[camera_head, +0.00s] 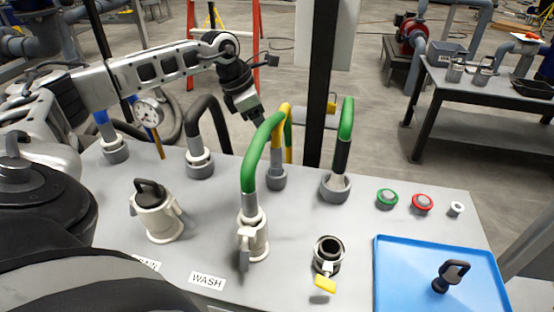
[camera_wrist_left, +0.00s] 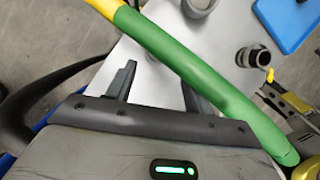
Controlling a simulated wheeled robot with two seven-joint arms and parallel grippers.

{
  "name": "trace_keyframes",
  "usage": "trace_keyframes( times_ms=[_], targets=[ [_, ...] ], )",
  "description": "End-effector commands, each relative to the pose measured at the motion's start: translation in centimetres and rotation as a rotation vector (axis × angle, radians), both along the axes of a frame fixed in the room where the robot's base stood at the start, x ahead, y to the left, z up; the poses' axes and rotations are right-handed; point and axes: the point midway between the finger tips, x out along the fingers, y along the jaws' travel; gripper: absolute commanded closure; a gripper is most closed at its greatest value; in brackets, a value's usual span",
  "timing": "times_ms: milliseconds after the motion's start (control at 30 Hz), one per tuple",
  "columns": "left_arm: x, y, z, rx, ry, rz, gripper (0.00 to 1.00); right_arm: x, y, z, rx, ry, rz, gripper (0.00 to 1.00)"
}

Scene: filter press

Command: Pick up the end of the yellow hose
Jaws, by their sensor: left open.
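The hose is green (camera_head: 249,165) where it rises from the white coupling above the WASH label, and yellow (camera_head: 285,112) at the top of its arch. In the left wrist view the green length (camera_wrist_left: 200,75) crosses diagonally, with yellow (camera_wrist_left: 103,8) at the upper left. My left gripper (camera_head: 257,117) is open and empty, angled down just left of the arch. Its two fingers (camera_wrist_left: 158,80) show apart in the wrist view, beside the green length. My right gripper is not in view.
A black post (camera_head: 322,85) stands behind the hose. Another green hose (camera_head: 346,120) and a black hose (camera_head: 205,105) rise on either side. A lidded white coupling (camera_head: 157,215), an open port (camera_head: 328,252) and a blue tray (camera_head: 400,290) occupy the grey bench.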

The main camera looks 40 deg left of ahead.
Motion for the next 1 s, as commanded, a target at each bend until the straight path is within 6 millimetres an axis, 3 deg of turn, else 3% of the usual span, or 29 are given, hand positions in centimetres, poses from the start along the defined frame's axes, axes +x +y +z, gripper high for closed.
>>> trace_keyframes(
  times_ms=[600,900,933,1000],
  targets=[
    [2.3,-1.6,-6.7,-0.001,0.001,0.001,0.48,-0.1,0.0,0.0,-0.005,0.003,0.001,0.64],
    [2.5,-1.7,-7.3,0.000,-0.001,0.000,0.48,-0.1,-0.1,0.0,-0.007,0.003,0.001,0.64],
    [2.5,-1.7,-7.3,0.000,-0.001,0.000,0.51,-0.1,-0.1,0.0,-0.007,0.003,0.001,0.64],
    [2.5,-1.7,-7.3,0.000,-0.001,0.000,0.70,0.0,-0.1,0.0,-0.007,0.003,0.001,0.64]
  ],
)
